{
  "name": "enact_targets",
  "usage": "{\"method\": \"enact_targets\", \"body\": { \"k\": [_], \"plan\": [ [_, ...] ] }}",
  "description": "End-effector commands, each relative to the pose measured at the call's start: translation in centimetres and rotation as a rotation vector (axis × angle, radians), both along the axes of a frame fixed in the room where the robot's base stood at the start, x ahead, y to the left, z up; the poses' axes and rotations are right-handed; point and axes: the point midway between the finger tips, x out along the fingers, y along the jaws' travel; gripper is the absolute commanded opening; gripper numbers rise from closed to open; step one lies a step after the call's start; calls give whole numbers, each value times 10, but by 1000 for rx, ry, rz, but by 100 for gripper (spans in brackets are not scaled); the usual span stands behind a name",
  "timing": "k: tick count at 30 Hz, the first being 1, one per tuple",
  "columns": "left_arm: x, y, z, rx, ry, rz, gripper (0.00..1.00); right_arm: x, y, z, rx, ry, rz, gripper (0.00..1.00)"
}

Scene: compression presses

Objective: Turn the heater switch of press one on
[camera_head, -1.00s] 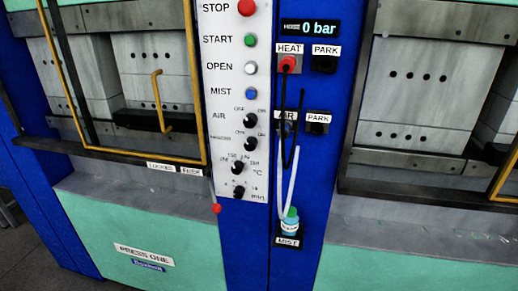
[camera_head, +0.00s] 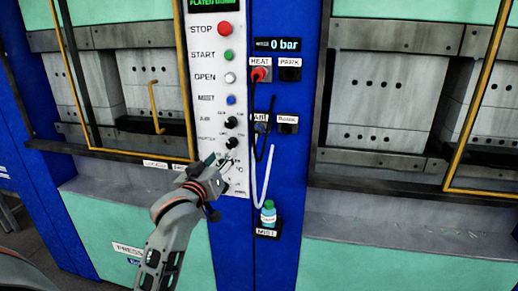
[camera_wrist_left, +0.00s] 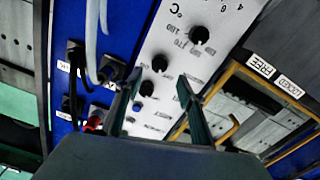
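The heater switch (camera_head: 232,143) is a black knob on the white control panel (camera_head: 207,120) of press one, below the similar air knob (camera_head: 231,122). My left gripper (camera_head: 220,160) is in front of the panel, just below the heater switch. In the left wrist view, which looks along the panel upside down, the two fingers are open and apart (camera_wrist_left: 160,78). A black knob that appears to be the heater switch (camera_wrist_left: 159,62) shows between the fingertips; I cannot tell whether they touch it. The gripper partly covers the lower knobs in the head view. My right gripper is not in view.
A temperature knob (camera_wrist_left: 199,34) is close by. Stop (camera_head: 225,29), start (camera_head: 229,55), open and mist buttons are above. A blue column right of the panel carries hoses and a small bottle (camera_head: 268,213). A yellow-framed door (camera_head: 187,80) stands left.

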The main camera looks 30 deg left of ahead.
Motion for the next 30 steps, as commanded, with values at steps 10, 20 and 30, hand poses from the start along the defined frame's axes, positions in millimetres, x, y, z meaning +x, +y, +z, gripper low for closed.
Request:
{"method": "enact_targets", "body": {
  "k": [10, 20, 30],
  "plan": [
    [34, 10, 6, -4, -7, 5, 39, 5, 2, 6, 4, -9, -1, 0],
    [72, 19, 5, -4, -7, 4, 39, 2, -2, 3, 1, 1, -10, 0],
    [76, 20, 5, -4, -7, 4, 39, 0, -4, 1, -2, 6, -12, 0]
  ]
}}
